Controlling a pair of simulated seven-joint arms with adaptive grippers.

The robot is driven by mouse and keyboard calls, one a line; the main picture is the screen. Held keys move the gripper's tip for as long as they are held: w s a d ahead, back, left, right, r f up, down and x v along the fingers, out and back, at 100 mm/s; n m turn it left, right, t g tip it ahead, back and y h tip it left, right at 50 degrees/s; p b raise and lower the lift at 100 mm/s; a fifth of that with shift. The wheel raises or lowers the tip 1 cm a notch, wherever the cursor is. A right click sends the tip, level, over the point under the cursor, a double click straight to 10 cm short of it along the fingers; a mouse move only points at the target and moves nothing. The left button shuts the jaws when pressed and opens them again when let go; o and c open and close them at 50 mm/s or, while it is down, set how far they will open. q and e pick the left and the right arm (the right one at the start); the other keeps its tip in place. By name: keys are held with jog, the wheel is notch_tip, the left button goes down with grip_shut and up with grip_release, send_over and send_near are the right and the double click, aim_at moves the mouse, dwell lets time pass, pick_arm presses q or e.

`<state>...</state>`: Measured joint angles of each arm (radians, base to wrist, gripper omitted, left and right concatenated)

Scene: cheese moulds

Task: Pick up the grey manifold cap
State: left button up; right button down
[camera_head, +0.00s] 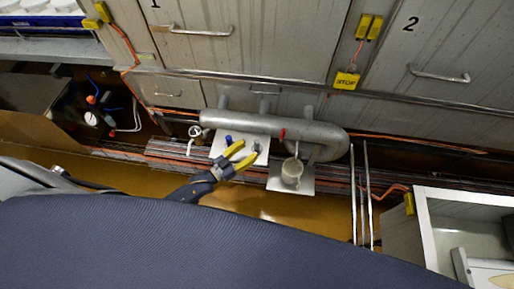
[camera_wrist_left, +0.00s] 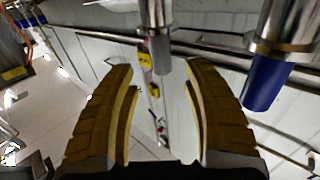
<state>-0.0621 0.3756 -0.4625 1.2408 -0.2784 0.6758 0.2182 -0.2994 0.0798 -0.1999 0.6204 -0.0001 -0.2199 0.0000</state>
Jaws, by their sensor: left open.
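The grey manifold cap (camera_wrist_left: 163,52) is a short grey cylinder on the end of a metal pipe stub. In the left wrist view it is between and just beyond my open yellow fingers (camera_wrist_left: 160,72), with a gap on both sides. In the head view the small cap (camera_head: 256,146) is by the tips of my left gripper (camera_head: 248,151), below the thick grey manifold pipe (camera_head: 250,122). A blue cap (camera_wrist_left: 268,82) is on another stub to the right in the wrist view; it also shows in the head view (camera_head: 228,140). My right gripper is not in view.
A metal cup (camera_head: 292,171) hangs on the manifold, right of my gripper. Thin upright rods (camera_head: 367,195) and a white bin (camera_head: 425,235) are further right. Metal cabinet doors (camera_head: 250,40) stand behind. Yellow-brown floor (camera_head: 265,205) is clear below.

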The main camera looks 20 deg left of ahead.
aim_at(255, 145)
pick_arm(q)
jog(key=shift+x, duration=2.65)
jog(key=shift+a, duration=0.1)
jog(key=shift+c, duration=0.5)
grip_shut()
